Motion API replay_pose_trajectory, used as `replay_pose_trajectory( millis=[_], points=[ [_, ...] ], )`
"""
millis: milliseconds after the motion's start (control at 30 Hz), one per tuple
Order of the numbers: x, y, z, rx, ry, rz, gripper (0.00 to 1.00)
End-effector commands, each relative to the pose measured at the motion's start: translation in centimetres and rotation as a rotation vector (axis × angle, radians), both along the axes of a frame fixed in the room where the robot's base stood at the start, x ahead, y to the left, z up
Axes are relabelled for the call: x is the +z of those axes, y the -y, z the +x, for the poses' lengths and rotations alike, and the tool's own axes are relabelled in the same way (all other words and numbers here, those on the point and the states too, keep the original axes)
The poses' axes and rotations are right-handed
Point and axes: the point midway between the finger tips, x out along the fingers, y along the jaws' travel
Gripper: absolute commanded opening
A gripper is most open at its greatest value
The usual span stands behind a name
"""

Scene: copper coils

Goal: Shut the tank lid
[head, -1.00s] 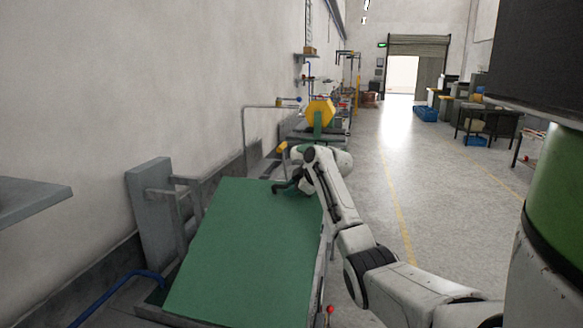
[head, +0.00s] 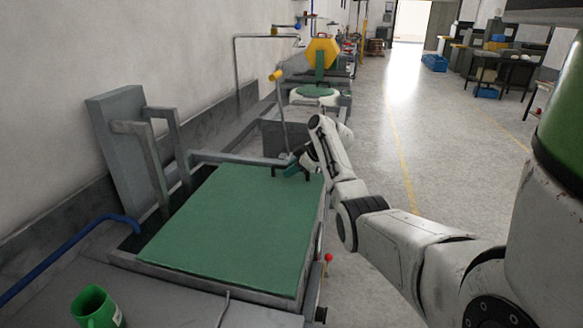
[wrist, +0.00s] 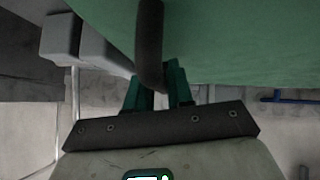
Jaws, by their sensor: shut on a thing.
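The tank lid (head: 235,225) is a large flat green panel over the grey tank (head: 200,285) in the head view. It lies low and nearly level; I cannot tell whether it touches the rim all round. A dark strip of the tank opening shows along its left side. My gripper (head: 296,166) is at the lid's far right corner. In the wrist view, my gripper (wrist: 160,82) has its green fingers shut on a dark bar handle (wrist: 149,40), with the lid's green surface (wrist: 230,40) behind it. The fingertips are partly hidden by the handle.
Grey upright frame parts (head: 125,150) stand left of the tank by the wall. A green mug (head: 95,308) is on the near surface, beside a blue pipe (head: 65,258). A yellow hexagonal part (head: 321,53) stands farther back. The floor on the right is open.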

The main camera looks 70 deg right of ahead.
Motion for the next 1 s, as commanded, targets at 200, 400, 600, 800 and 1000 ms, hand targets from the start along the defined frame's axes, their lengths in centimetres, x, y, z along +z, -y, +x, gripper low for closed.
replay_pose_trajectory(
  millis=[200,400,600,800,1000],
  points=[
    [-0.91,-0.13,-0.18,-0.004,-0.005,0.007,0.00],
    [-1.18,-0.20,-0.24,-0.005,-0.007,0.010,0.22],
    [-1.24,-0.27,-0.24,-0.002,-0.010,0.011,0.41],
    [-1.29,-0.36,-0.24,0.000,-0.011,0.014,0.41],
    [-0.43,-0.37,-1.01,0.000,-0.009,0.013,0.41]
  ],
)
